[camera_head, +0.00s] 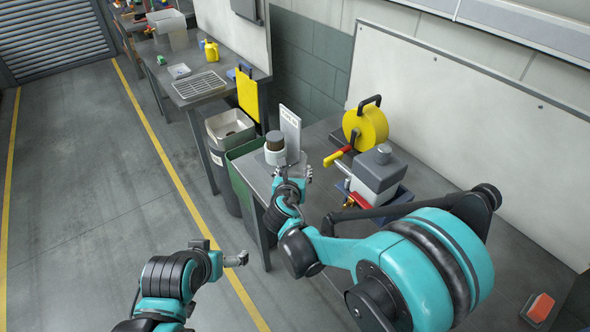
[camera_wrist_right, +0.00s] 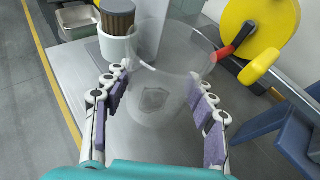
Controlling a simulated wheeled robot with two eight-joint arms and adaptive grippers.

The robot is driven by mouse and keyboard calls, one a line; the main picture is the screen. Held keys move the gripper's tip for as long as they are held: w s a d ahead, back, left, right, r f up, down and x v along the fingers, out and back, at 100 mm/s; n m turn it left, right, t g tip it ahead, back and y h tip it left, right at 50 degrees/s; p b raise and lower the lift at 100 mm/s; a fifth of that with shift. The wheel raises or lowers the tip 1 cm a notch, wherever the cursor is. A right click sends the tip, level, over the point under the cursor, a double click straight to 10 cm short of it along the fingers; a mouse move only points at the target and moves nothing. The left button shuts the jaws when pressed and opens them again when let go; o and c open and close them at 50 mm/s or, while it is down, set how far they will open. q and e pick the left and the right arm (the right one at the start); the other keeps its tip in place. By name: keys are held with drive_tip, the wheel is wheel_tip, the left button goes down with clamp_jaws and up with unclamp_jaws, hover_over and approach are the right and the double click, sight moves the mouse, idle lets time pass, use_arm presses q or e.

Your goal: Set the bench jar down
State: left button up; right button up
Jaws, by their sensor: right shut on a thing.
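The bench jar (camera_wrist_right: 172,52) is a clear, see-through vessel in the right wrist view. My right gripper (camera_wrist_right: 163,100) is shut on it, with purple-padded fingers on both sides. The jar is above the grey bench top (camera_wrist_right: 80,75); I cannot tell whether its base touches the surface. In the head view my right gripper (camera_head: 291,178) is over the bench's near left end, and the jar is hard to make out there. My left gripper (camera_head: 222,254) is open and empty, over the floor away from the bench.
A white pot with a brown top (camera_wrist_right: 117,35) stands just beyond the jar, a white upright sign (camera_head: 290,130) behind it. A yellow reel (camera_head: 366,128) and a grey pump (camera_head: 378,170) stand to the right. Bins (camera_head: 229,128) stand beyond the bench's left end.

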drive_tip(key=shift+f, duration=0.15)
drive_tip(key=shift+f+b, duration=0.6)
drive_tip(key=shift+b, duration=0.15)
drive_tip(key=shift+f+b, duration=1.55)
drive_tip(key=shift+f, duration=0.25)
drive_tip(key=shift+f+b, duration=0.7)
drive_tip(key=shift+f, duration=0.05)
drive_tip(key=shift+f+b, duration=0.3)
drive_tip(key=o, duration=1.4)
